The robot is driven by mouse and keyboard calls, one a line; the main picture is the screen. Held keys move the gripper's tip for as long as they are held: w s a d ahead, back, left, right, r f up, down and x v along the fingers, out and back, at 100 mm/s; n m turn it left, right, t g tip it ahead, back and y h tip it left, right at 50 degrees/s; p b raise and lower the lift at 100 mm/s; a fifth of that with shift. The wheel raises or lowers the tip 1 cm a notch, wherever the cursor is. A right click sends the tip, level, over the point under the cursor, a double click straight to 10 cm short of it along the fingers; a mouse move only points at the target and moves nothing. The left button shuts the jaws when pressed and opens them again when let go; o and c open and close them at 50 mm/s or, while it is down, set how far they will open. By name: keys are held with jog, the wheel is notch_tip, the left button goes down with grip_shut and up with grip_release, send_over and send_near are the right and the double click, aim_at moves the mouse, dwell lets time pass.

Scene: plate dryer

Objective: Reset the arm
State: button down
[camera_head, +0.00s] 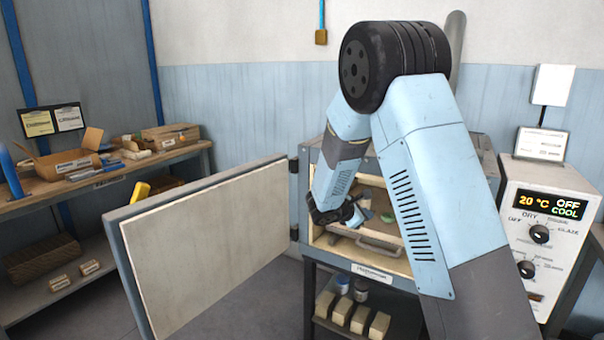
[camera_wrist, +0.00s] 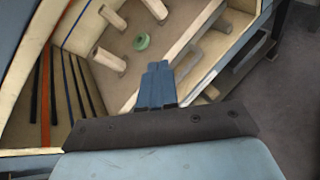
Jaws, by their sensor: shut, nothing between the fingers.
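My arm reaches down in front of the open dryer (camera_head: 398,262) in the head view. My gripper (camera_head: 345,215) is at the dryer's opening, partly in front of its lit interior. In the wrist view my gripper (camera_wrist: 160,72) has its fingers together with nothing between them. Beyond them, the dryer's interior (camera_wrist: 118,75) shows pale posts and a small green round object (camera_wrist: 141,41), apart from the fingers. The green object also shows in the head view (camera_head: 387,217). Part of the dryer is hidden behind my arm.
The dryer door (camera_head: 208,248) stands wide open to the left. A control box (camera_head: 545,237) at the right reads 20 °C, OFF, COOL. A shelf below the dryer holds pale blocks (camera_head: 341,310) and jars. A workbench (camera_head: 45,198) with boxes stands at the left.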

jog(key=s+d+r+m+g+y, duration=0.1)
jog(key=s+d+r+m, duration=0.3)
jog(key=s, duration=0.3)
jog(key=s+d+r+m+g+y, duration=0.1)
jog(key=s+d+r+m+g, duration=0.1)
jog(key=s+r+m, duration=0.4)
jog(key=s+d+r+m+g+y, duration=0.1)
jog(key=s+d+r+m, duration=0.2)
jog(key=s, duration=0.5)
jog(key=s+a+r+m+t+y, duration=0.1)
jog(key=s+a+r+m+y, duration=0.2)
jog(key=s, duration=0.7)
jog(key=s+a+r+m+y, duration=0.2)
jog(key=s+r+m+y, duration=0.1)
jog(key=s, duration=0.6)
jog(key=shift+s+a+r+m+t+y, duration=0.4)
jog(key=shift+m+y, duration=0.1)
jog(key=shift+m, duration=0.1)
